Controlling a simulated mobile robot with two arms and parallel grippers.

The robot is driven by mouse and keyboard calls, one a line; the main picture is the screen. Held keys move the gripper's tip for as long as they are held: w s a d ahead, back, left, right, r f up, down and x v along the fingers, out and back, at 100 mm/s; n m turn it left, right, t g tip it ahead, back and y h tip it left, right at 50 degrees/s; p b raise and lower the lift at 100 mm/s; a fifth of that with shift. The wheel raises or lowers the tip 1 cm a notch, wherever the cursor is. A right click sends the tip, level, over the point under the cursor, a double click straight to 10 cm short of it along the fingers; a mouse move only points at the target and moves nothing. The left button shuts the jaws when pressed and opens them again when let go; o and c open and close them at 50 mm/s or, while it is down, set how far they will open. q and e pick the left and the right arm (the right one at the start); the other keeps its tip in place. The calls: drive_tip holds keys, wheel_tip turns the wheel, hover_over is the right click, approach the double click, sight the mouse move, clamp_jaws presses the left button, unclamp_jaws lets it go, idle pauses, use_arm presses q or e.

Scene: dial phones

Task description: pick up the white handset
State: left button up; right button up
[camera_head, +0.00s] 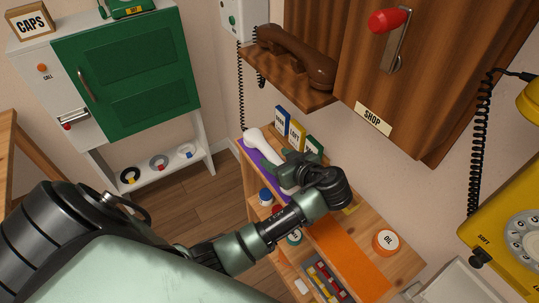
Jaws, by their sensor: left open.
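The white handset (265,149) lies on a purple strip (248,156) at the far left end of the wooden shelf unit. Its upper end shows clearly, and its lower end is partly hidden by my gripper. My left gripper (288,172) is at the handset's lower part, over the shelf, with its jaws open. I cannot tell whether the fingers touch the handset or sit on both sides of it. My right gripper is not in view.
Small upright boxes (297,135) stand behind the handset against the wall. A brown handset (295,55) rests on a wooden ledge above. An orange strip (345,250) and an OIL tin (386,242) are nearer. A yellow dial phone (490,222) is at the right.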

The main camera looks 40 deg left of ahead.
sight(275, 157)
use_arm(q)
drive_tip(key=x, duration=0.5)
drive_tip(key=shift+w+d+f, duration=0.1)
drive_tip(key=shift+w+f, duration=0.1)
drive_tip(key=shift+f, duration=0.1)
clamp_jaws()
